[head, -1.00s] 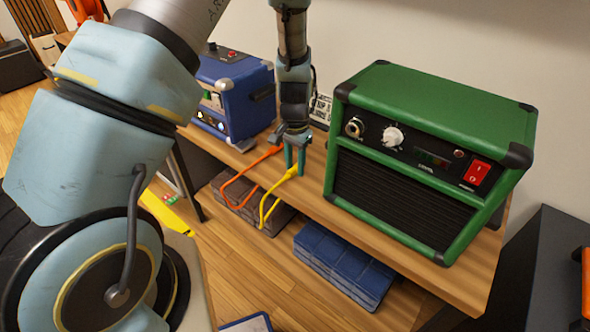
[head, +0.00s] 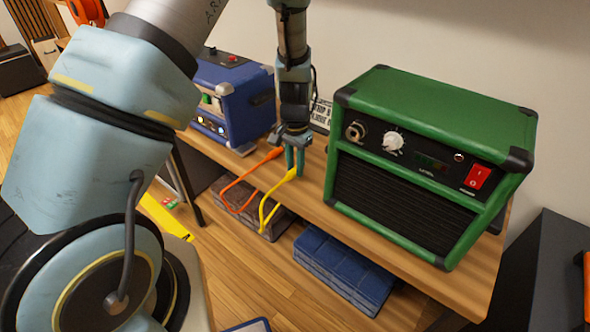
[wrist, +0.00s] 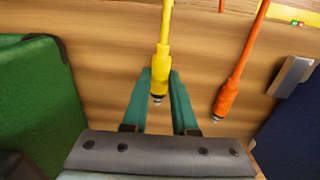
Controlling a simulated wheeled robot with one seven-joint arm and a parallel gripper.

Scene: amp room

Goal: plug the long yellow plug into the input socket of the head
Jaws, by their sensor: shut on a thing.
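The yellow plug (head: 289,175) is on a yellow cable at the front edge of the wooden bench. My gripper (head: 295,172) points down and is shut on the yellow plug. In the wrist view the yellow plug (wrist: 161,72) lies between my gripper's green fingers (wrist: 160,80), its metal tip toward the palm. The green amplifier (head: 430,115) stands to the right of my gripper, apart from it. A round metal socket (head: 356,131) sits at the left end of its panel, beside a white knob (head: 393,140); nothing is in it.
An orange plug (head: 272,154) on an orange cable lies just left of my gripper. A blue amplifier (head: 235,100) stands further left. The bench (head: 465,288) has bare wood between my gripper and the green amplifier. A blue case (head: 343,268) is below.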

